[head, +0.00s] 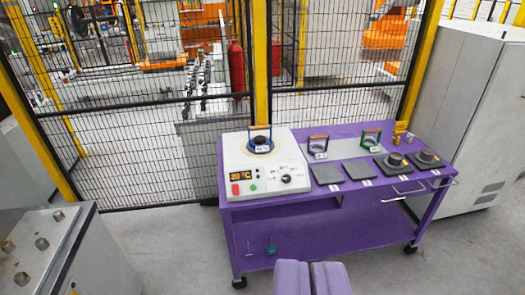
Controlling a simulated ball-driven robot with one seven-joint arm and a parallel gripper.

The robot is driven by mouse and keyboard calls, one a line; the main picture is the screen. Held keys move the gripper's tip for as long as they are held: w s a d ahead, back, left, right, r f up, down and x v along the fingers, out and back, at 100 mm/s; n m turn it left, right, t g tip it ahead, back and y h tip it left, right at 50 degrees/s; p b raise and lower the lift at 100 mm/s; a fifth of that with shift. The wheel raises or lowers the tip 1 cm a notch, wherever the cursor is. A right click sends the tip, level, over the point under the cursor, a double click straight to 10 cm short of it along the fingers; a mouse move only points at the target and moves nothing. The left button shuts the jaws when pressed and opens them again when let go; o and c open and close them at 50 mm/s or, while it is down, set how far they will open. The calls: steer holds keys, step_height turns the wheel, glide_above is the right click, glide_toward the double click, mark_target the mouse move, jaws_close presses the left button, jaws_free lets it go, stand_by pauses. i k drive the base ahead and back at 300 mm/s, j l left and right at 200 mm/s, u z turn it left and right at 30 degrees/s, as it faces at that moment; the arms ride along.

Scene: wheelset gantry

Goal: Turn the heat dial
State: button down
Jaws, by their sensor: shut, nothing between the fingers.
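The heat dial (286,179) is a small dark round knob with markings around it. It sits on the sloped front panel of a white heater unit (230,157), at the left end of a purple cart (350,210). Left of the dial are an orange-lit display (241,176) that seems to read about 20 °C, a red button (236,189) and a small blue button. A ring part with a blue handle (259,141) stands on top of the heater. My gripper (311,266) shows as two purple fingers at the bottom edge, shut and empty, below and apart from the dial.
Dark numbered plates (327,174) lie on the cart, the right ones bearing round metal parts (427,156). Orange- and green-handled pieces stand behind. A mesh fence (130,130) runs behind, a grey cabinet (466,110) stands right, and a metal box (38,250) left. Floor in front is clear.

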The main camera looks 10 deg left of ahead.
mark_target(287, 179)
steer(key=i+u, duration=0.35)
steer(key=i, duration=2.55)
